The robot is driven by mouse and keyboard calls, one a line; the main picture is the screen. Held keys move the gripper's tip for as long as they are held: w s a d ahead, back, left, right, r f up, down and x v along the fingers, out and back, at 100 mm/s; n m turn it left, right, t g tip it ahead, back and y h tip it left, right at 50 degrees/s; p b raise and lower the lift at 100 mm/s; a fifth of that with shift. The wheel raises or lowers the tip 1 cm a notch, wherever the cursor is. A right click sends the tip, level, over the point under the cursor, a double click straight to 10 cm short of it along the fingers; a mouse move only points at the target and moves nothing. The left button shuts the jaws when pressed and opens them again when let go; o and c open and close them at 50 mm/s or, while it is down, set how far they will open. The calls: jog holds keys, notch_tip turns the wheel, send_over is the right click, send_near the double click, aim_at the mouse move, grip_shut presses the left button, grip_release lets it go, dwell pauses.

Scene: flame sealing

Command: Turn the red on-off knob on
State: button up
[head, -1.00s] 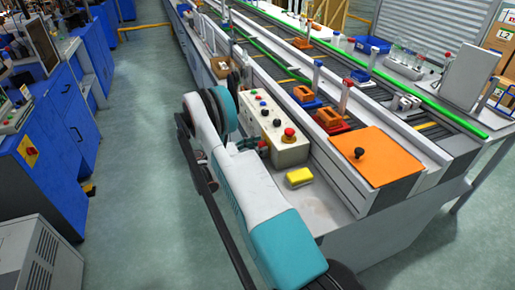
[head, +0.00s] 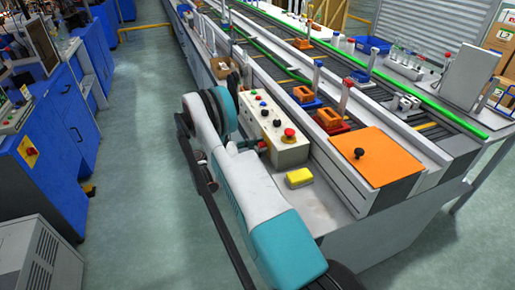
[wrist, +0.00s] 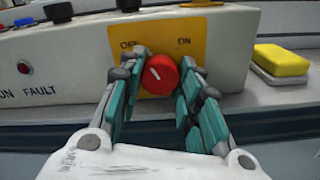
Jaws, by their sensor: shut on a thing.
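The red on-off knob (wrist: 160,74) sits on a yellow plate (wrist: 190,42) marked OFF and ON on the front of a light grey control box (wrist: 60,62). Its white mark points up and left, toward the OFF side. My gripper (wrist: 158,82) has its teal-padded fingers on either side of the knob, shut on it. In the head view, my gripper (head: 262,146) is at the box's front face, and my arm hides part of that face.
A red push button (head: 290,133) stands on top of the box. A yellow sponge-like block (head: 299,178) lies to the right on the bench, also seen in the wrist view (wrist: 282,60). An orange plate (head: 378,158) with a black knob lies farther right.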

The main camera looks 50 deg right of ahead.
jog(key=m, duration=1.4)
jog(key=shift+m, duration=0.3)
dwell(0.4)
jog(key=o, duration=1.1)
